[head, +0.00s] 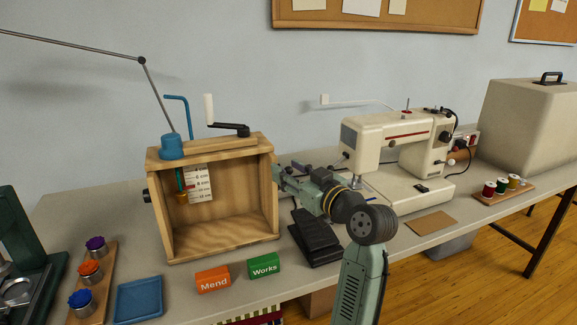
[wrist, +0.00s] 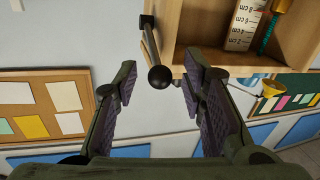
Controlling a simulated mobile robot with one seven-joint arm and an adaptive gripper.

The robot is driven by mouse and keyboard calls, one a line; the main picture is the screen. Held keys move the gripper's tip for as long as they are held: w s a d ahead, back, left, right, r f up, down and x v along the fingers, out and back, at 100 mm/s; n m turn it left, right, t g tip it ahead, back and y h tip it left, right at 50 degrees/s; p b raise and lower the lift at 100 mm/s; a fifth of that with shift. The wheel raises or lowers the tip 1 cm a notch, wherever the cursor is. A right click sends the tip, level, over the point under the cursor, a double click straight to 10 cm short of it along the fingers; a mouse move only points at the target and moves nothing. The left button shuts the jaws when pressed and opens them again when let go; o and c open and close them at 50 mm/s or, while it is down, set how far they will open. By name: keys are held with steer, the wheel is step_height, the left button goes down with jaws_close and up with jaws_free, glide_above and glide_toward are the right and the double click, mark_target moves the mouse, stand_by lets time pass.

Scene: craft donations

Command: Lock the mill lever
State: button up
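The mill is an open-fronted wooden box (head: 222,241) on the table. In the wrist view its side wall and shelf edge (wrist: 183,40) show at the top. A lever (wrist: 151,48) with a black ball knob (wrist: 160,77) sits on the box's side near my gripper. My gripper (head: 277,175) is at the box's right side in the head view, where it hides the lever. In the wrist view my gripper (wrist: 158,78) is open, with the knob showing between its fingertips and clear space on both sides. I cannot tell the knob's exact depth between the fingers.
A black pedal (head: 316,238) and a sewing machine (head: 390,150) stand close to my arm. Mend (head: 212,280) and Works (head: 264,266) blocks lie in front of the box. A crank (head: 228,129) rises from the box top. A blue tray (head: 139,299) lies at front left.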

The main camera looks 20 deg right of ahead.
steer(key=shift+w+a, duration=0.1)
steer(key=shift+w, duration=0.25)
steer(key=shift+c, duration=0.4)
jaws_close()
stand_by(0.4)
